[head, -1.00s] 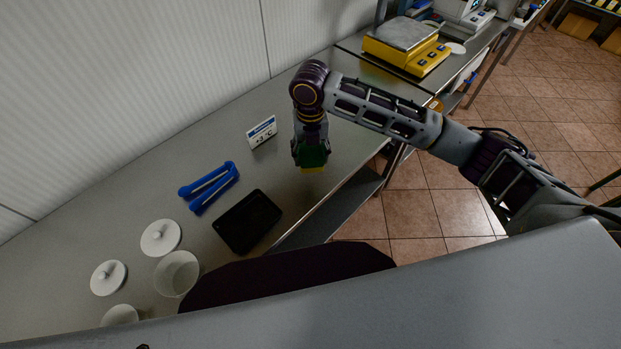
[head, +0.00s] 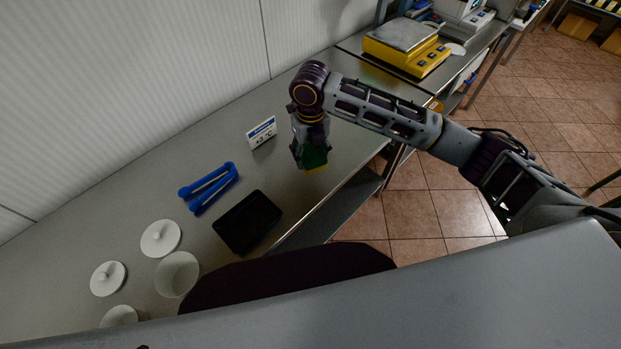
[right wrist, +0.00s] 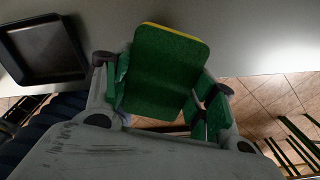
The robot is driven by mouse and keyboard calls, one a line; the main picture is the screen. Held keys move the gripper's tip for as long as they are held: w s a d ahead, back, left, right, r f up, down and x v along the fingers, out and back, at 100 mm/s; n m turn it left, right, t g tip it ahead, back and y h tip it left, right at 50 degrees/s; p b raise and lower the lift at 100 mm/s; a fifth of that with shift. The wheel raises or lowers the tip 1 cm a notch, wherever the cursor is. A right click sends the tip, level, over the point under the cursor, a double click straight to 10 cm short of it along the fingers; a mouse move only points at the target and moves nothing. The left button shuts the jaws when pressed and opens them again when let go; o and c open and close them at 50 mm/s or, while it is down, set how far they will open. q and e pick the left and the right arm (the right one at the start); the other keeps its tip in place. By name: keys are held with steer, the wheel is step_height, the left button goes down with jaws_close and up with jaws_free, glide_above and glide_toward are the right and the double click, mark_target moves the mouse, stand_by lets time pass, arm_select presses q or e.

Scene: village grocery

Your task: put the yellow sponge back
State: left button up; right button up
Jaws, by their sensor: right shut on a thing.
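The sponge (right wrist: 165,65) is yellow with a green face; in the right wrist view its green side faces the camera and a yellow strip shows along its top edge. My right gripper (right wrist: 163,95) is shut on it. In the head view the right gripper (head: 311,158) is above the steel counter near its front edge, with the sponge (head: 315,168) at its tip. I cannot tell whether the sponge touches the counter. An empty black tray (head: 247,222) lies to the left of the gripper; it also shows in the right wrist view (right wrist: 45,48). My left gripper is not in view.
Blue-handled tongs (head: 209,187) and a small temperature sign (head: 262,132) are on the counter (head: 110,225). White lids (head: 160,238) and cups (head: 177,274) stand at the lower left. A yellow scale (head: 406,47) is at the back. The counter between sign and tray is clear.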

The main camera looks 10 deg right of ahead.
glide_above(311, 180)
steer(key=shift+f, duration=2.5)
steer(key=shift+a, duration=0.1)
steer(key=shift+f+p, duration=0.4)
steer(key=shift+f, duration=2.1)
steer(key=shift+f, duration=0.15)
steer(key=o, duration=1)
steer(key=shift+r+b, duration=0.55)
steer(key=shift+r, duration=5.65)
